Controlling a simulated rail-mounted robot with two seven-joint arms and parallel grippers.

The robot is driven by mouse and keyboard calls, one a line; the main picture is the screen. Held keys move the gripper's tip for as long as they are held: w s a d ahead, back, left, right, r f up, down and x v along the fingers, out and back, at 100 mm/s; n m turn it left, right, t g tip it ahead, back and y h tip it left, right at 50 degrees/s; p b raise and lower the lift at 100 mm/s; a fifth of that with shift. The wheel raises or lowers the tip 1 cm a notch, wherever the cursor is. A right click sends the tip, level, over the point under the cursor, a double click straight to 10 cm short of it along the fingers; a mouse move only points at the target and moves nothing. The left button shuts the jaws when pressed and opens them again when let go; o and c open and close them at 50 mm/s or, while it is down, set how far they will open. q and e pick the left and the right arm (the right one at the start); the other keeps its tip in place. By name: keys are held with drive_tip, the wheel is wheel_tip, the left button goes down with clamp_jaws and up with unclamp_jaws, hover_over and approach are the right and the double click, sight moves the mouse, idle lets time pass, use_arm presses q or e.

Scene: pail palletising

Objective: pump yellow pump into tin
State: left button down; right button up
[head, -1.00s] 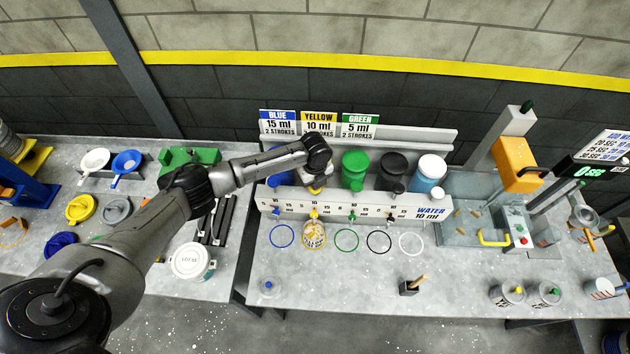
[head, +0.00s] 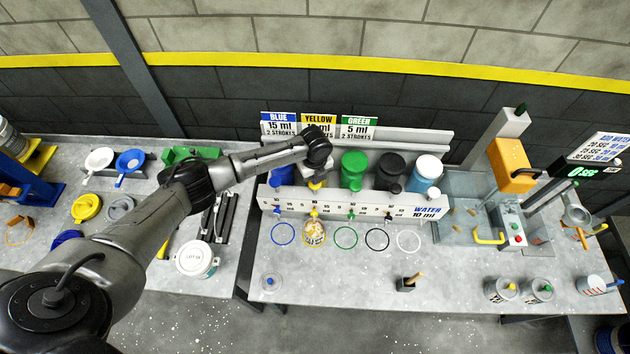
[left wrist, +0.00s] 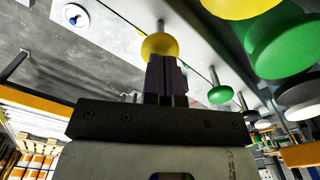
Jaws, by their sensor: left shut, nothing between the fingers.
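The yellow pump's round knob (left wrist: 159,45) stands on a metal stem in the left wrist view. My left gripper (left wrist: 166,68) is shut and empty, its fingertips overlapping the knob's lower edge in that view; I cannot tell whether they touch. In the head view my left gripper (head: 317,178) is over the yellow station and hides most of its yellow container. The yellow nozzle (head: 314,212) shows on the white front panel. The tin (head: 314,233), with pale and yellow-brown contents, stands below it at the yellow ring's place. My right gripper is not in view.
Blue (head: 282,176), green (head: 354,171), black (head: 390,172) and white-lidded (head: 427,170) containers stand beside the yellow station. The blue, green, black and white rings are empty. A small brush holder (head: 406,285) stands at the front. The bench's middle front is mostly clear.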

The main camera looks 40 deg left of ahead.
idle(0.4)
use_arm(q)
wheel_tip(320, 180, up, 2)
drive_tip(key=shift+p, duration=0.75)
drive_tip(key=shift+r, duration=2)
